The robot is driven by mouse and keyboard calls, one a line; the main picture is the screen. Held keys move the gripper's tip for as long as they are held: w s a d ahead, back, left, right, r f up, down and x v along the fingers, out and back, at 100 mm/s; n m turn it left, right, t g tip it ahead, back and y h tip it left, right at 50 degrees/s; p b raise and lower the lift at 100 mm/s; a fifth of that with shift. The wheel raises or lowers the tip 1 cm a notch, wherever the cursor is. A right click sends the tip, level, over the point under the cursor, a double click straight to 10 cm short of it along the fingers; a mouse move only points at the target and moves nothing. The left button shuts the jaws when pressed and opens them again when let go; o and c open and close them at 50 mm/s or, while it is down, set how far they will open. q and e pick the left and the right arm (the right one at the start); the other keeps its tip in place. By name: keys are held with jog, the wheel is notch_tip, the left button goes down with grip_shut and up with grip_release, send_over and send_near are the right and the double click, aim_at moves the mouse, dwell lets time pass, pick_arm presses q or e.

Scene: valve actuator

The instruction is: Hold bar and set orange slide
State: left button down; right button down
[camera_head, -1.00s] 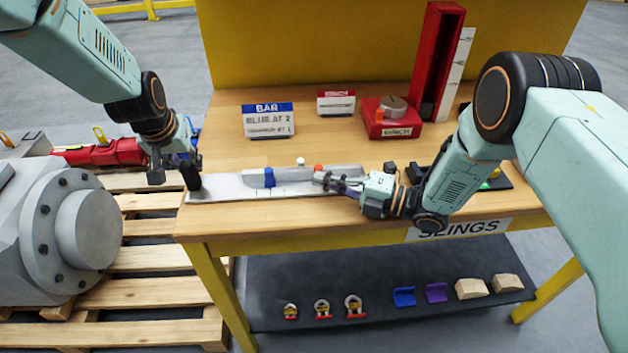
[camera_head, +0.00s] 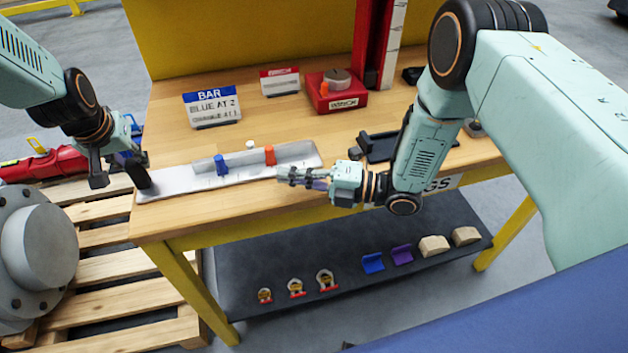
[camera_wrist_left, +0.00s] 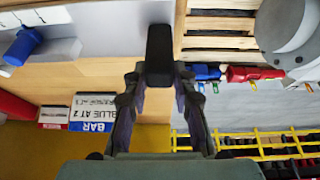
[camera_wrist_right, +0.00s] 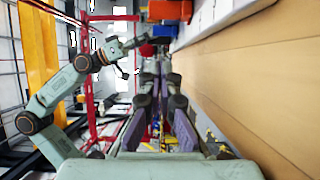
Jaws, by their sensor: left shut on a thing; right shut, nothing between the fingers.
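The grey metal bar (camera_head: 180,182) lies along the front of the wooden bench. It carries a blue slide (camera_head: 220,165) and, to the right of it, an orange slide (camera_head: 270,155) on a raised rail. My left gripper (camera_head: 127,163) is shut on the black grip (camera_head: 139,175) at the bar's left end. The left wrist view shows the black grip (camera_wrist_left: 160,55) between the fingers and the blue slide (camera_wrist_left: 22,47) beyond. My right gripper (camera_head: 284,175) is shut and empty, just in front of the orange slide; a gap shows between them.
A BAR sign (camera_head: 212,108) reads "BLUE AT 2"; its lower line is too small to read surely. A red winch block (camera_head: 337,92) and a tall red post with scale (camera_head: 375,45) stand behind. A black holder (camera_head: 380,147) is right of the bar. A shelf (camera_head: 240,285) lies below.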

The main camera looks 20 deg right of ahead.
aim_at(275, 162)
jog(key=v, duration=1.5)
jog(key=x, duration=2)
jog(key=shift+s+a, duration=0.1)
jog(key=shift+a, duration=0.35)
jog(key=shift+w+d, duration=1.1)
jog(key=shift+d, duration=0.1)
jog(key=shift+w+d, duration=0.35)
jog(key=shift+w+d, duration=0.3)
jog(key=shift+d, duration=0.45)
